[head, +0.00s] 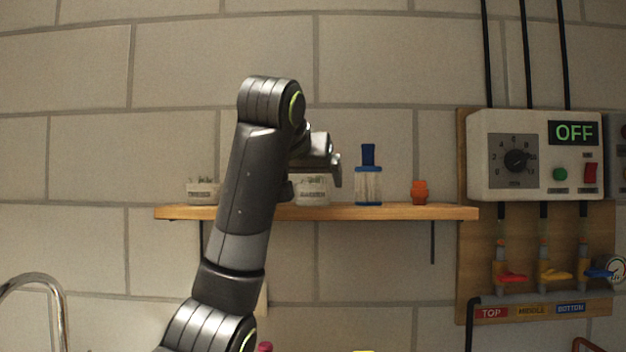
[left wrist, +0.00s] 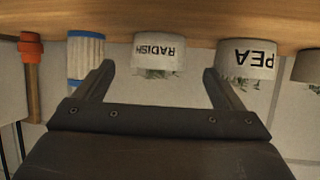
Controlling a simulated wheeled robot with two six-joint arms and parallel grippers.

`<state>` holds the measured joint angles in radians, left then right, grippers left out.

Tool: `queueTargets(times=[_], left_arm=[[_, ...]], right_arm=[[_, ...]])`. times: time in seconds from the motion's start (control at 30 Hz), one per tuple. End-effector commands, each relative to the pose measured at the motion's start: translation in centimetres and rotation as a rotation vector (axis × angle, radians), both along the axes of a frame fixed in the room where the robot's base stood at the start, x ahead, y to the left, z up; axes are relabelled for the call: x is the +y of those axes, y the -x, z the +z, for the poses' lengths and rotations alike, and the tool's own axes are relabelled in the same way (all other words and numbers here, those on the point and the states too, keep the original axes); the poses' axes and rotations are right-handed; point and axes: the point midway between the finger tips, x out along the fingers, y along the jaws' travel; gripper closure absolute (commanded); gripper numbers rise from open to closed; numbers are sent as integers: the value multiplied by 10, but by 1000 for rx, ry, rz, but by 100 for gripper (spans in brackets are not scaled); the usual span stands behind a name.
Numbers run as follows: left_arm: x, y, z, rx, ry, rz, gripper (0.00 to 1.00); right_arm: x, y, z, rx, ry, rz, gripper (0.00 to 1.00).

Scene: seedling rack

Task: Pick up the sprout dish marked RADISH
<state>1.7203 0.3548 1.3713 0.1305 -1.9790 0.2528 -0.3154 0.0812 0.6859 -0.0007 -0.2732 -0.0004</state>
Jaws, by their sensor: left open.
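The RADISH dish (left wrist: 157,52) is a small white tub with green sprouts; its label reads clearly in the left wrist view, which is upside down. In the head view the white dish beside the blue-capped bottle (head: 313,191) matches it by position, its label too small to read surely. My left gripper (head: 326,163) is in front of the shelf, just above that dish in the picture. In the left wrist view its open fingers (left wrist: 158,72) point toward the RADISH dish, one on each side in the picture, with nothing between them. My right gripper is not in view.
The PEA dish (left wrist: 246,57) stands close by, near one finger in the picture. The blue-capped bottle (head: 368,186) and an orange item (head: 419,192) share the wooden shelf (head: 400,213). Another dish (head: 202,192) is at its left. A control box (head: 535,155) hangs right.

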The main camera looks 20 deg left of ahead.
Motion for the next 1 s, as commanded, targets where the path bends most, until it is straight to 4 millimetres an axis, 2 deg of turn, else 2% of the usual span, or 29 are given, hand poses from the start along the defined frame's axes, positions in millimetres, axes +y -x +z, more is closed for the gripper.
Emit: queueTargets(times=[0.03, 0.33, 0.53, 0.7, 0.97, 1.0], left_arm=[[0, -2, 3, 1, 0, 0, 10], [1, -9, -4, 1, 1, 0, 10], [1, -35, -13, 5, 1, -2, 10], [3, -52, -22, 2, 1, -1, 10], [3, -54, -24, -1, 0, -1, 10], [3, -54, -24, -1, 0, -1, 15]], right_arm=[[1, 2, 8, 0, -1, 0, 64], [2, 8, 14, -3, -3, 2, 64], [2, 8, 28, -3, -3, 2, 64], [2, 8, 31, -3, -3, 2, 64], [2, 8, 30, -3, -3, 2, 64], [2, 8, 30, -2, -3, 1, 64]])
